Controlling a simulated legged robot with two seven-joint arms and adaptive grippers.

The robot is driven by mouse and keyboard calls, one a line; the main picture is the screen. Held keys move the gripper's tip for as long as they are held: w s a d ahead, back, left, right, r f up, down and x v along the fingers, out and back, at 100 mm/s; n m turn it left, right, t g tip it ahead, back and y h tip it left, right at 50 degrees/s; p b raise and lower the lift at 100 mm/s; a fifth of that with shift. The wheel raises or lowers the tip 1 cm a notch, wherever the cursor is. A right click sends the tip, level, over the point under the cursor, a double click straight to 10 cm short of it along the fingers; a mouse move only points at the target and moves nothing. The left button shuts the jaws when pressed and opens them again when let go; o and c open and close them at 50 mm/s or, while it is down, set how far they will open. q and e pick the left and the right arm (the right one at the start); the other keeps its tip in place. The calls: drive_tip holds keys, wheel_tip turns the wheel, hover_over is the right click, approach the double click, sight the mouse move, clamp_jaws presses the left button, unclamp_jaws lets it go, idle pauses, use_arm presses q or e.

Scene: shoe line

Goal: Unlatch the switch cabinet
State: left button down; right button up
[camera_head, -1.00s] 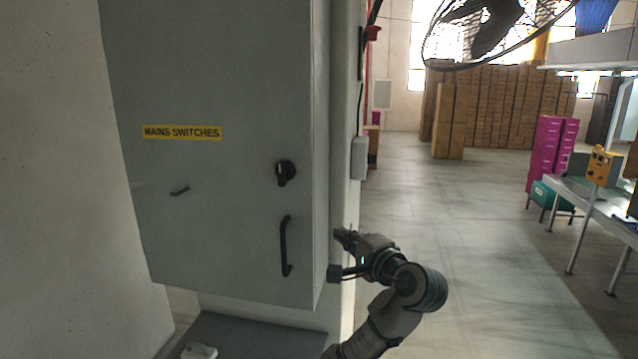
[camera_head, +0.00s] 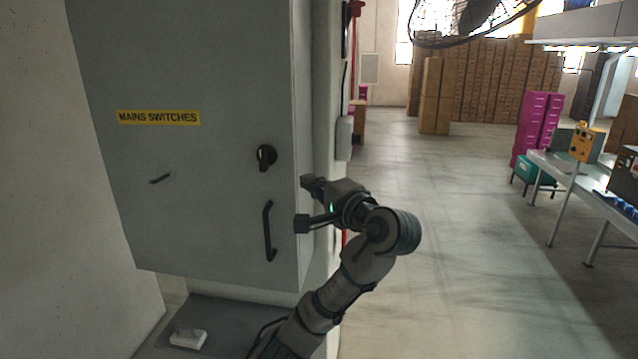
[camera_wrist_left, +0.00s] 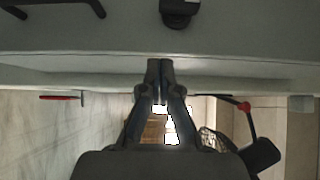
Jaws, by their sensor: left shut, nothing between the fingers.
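The grey switch cabinet (camera_head: 200,60) has a yellow "MAINS SWITCHES" label (camera_head: 158,117) and its door looks closed. A black rotary latch knob (camera_head: 266,157) sits near the door's right edge, with a black bar handle (camera_head: 268,231) below it. My left gripper (camera_head: 306,184) is at the right edge of the cabinet, to the right of the knob and handle and apart from both. In the left wrist view its fingers (camera_wrist_left: 160,66) are together and empty, by the cabinet's edge. The knob (camera_wrist_left: 178,12) and part of the handle (camera_wrist_left: 75,4) show there at the top. My right gripper is out of view.
A grey ledge (camera_head: 235,318) with a small white object (camera_head: 188,338) lies below the cabinet. Grey boxes (camera_head: 344,138) are on the wall side at right. The floor (camera_head: 430,220) to the right is open. Workbenches (camera_head: 570,172) and stacked cartons (camera_head: 485,85) stand farther off.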

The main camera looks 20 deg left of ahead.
sight(269, 169)
use_arm(q)
drive_tip(key=p+x, duration=0.1)
drive_tip(key=x, duration=0.5)
drive_tip(key=shift+s+a+r+p, duration=0.1)
drive_tip(key=shift+s+p, duration=0.1)
drive_tip(key=shift+p, duration=0.1)
drive_tip(key=shift+s+a+p, duration=0.25)
drive_tip(key=shift+a+p, duration=0.05)
drive_tip(key=shift+a, duration=0.9)
drive_tip(key=shift+s+a, duration=0.25)
drive_tip(key=shift+a, duration=0.25)
drive_tip(key=shift+d, duration=0.15)
